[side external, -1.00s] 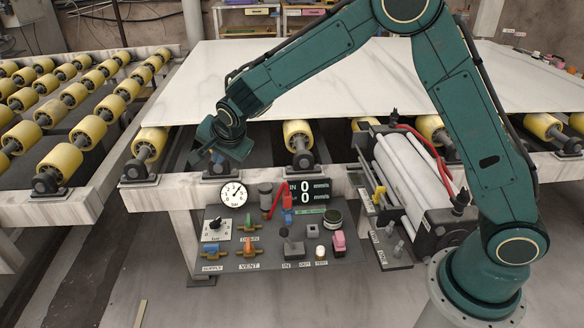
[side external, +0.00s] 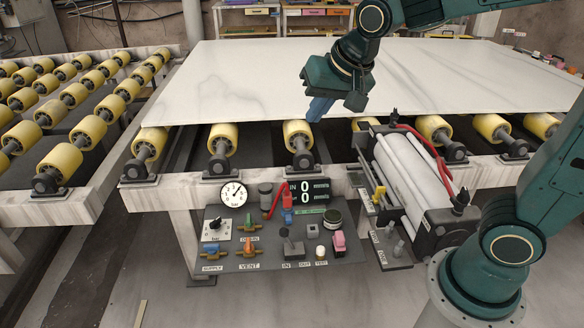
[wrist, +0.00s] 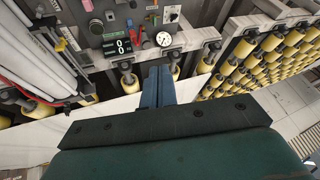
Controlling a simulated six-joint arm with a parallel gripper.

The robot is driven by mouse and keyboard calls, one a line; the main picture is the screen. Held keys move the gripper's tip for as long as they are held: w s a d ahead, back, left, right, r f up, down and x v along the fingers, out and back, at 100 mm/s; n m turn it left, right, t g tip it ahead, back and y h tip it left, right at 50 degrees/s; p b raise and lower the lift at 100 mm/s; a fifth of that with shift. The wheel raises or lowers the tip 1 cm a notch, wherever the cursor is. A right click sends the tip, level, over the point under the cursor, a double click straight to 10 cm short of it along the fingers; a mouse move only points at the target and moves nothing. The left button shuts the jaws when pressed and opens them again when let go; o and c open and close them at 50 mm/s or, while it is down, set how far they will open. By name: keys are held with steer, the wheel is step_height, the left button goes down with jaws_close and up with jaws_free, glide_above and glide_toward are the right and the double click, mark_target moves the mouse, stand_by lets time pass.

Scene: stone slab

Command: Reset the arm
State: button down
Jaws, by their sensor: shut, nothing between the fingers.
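My gripper (side external: 319,108) is in the side external view, above the front edge of the white stone slab (side external: 240,75), at the slab's middle. Its blue fingers are together and hold nothing, pointing down and a little to the left. In the wrist view, the closed fingers of my gripper (wrist: 157,84) point toward the control panel. The gripper hides a small part of the slab's edge. It appears apart from the slab and the rollers.
The control panel (side external: 347,238) with valves, a gauge (side external: 234,194) and a display (side external: 308,191) sits below the slab's edge. A white cylinder unit (side external: 410,175) with a red hose stands to its right. Yellow rollers (side external: 88,128) fill the left side. Space above the slab is open.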

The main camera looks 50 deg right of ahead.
steer(key=s+d+n, duration=0.1)
steer(key=s+n, duration=0.5)
steer(key=s, duration=1.2)
steer(key=shift+d+f+n+g+y, duration=0.3)
steer(key=shift+d+f, duration=0.05)
steer(key=shift+f, duration=0.05)
